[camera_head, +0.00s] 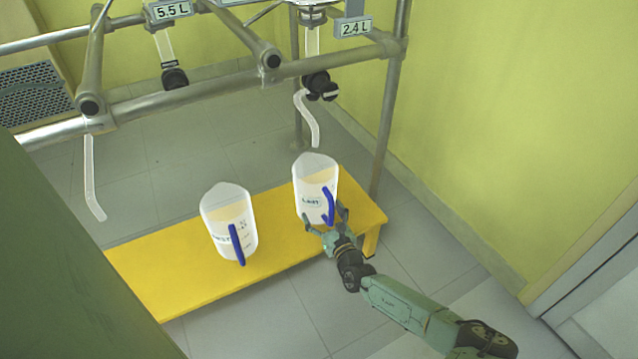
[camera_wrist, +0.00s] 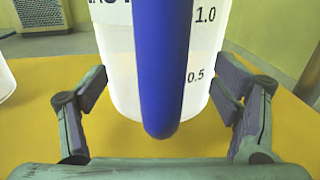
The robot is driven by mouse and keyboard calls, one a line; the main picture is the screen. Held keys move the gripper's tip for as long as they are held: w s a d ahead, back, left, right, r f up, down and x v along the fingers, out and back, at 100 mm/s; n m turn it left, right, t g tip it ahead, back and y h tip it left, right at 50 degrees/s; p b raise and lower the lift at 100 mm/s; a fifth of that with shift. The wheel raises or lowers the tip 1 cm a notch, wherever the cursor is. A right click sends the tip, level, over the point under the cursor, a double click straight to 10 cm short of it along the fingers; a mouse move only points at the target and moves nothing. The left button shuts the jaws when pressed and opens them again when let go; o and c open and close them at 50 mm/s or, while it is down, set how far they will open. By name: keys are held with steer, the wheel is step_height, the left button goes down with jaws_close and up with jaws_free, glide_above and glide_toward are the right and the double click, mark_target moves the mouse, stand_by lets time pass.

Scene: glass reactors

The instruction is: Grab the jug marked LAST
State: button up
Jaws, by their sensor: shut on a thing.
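The jug marked LAST (camera_head: 309,190) is white and translucent with a blue handle (camera_head: 328,206). It stands upright near the right end of the yellow bench. My gripper (camera_head: 326,214) is shut on this jug, with one finger on each side of its lower body. In the wrist view the blue handle (camera_wrist: 161,60) hangs between the fingers (camera_wrist: 160,85), in front of the jug's wall (camera_wrist: 122,75). The handle and the frame's top edge hide part of the label there. The marks 0.5 and 1.0 show on the right.
A second white jug (camera_head: 222,213) with a blue handle stands on the bench (camera_head: 165,285) to the left; its label is partly hidden. Metal pipes (camera_head: 200,95) and a bent outlet tube (camera_head: 307,118) hang above. A yellow-green wall (camera_head: 500,130) is at the right.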

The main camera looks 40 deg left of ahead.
jaws_close()
stand_by(0.8)
